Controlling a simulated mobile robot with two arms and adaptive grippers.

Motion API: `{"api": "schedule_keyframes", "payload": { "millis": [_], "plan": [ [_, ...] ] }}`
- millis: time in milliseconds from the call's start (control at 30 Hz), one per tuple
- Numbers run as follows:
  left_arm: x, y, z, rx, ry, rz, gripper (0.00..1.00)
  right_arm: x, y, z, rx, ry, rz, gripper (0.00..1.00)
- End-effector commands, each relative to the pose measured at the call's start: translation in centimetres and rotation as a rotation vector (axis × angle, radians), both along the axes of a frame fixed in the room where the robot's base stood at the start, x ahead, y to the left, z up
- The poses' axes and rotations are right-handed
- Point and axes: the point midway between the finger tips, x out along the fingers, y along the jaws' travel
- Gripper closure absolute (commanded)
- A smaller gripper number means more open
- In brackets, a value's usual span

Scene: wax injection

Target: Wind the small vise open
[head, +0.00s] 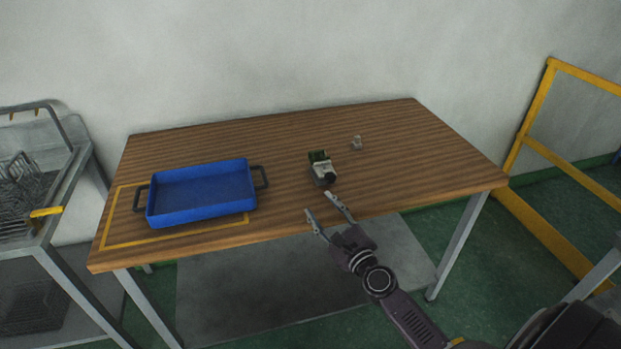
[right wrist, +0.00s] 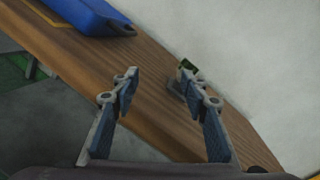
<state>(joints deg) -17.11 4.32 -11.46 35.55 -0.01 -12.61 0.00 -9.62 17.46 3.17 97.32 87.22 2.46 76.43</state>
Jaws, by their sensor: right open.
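The small vise (head: 321,170) stands on the wooden table, right of the table's middle. It has a pale body with a dark green part on top and a dark round part at its front end. My right gripper (head: 316,202) is open and empty, just in front of the vise near the table's front edge. In the right wrist view, my right gripper (right wrist: 160,77) has its fingers spread. The vise's green part (right wrist: 188,65) shows there beyond the right finger, which hides much of the vise. My left gripper is not in view.
A blue tray (head: 200,192) with dark handles sits empty inside a yellow outline on the left of the table (head: 430,165). A metal rack (head: 40,215) stands left, a yellow rail (head: 545,95) right.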

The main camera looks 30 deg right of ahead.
Motion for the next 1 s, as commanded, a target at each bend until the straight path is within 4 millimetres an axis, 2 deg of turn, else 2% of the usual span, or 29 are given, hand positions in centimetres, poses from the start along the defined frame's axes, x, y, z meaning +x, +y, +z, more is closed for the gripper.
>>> {"api": "schedule_keyframes", "payload": {
  "millis": [33, 100, 233, 367, 800, 1000],
  "plan": [
    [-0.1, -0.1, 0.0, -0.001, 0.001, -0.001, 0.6, 0.2, -1.5, -0.1, 0.054, -0.007, -0.04, 0.59],
    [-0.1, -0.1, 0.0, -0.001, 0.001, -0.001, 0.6, 0.4, -3.2, 0.1, 0.128, -0.024, -0.09, 0.59],
    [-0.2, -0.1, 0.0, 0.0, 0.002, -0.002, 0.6, 0.5, -5.5, 0.2, 0.227, -0.045, -0.157, 0.59],
    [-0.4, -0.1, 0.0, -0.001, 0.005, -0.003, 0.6, 1.3, -6.1, 0.2, 0.248, -0.052, -0.17, 0.59],
    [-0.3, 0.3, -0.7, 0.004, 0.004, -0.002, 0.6, 7.2, -7.4, 0.1, 0.243, -0.051, -0.169, 0.59],
    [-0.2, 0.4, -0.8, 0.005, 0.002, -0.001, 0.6, 8.1, -7.6, 0.1, 0.243, -0.049, -0.168, 0.59]
  ]
}}
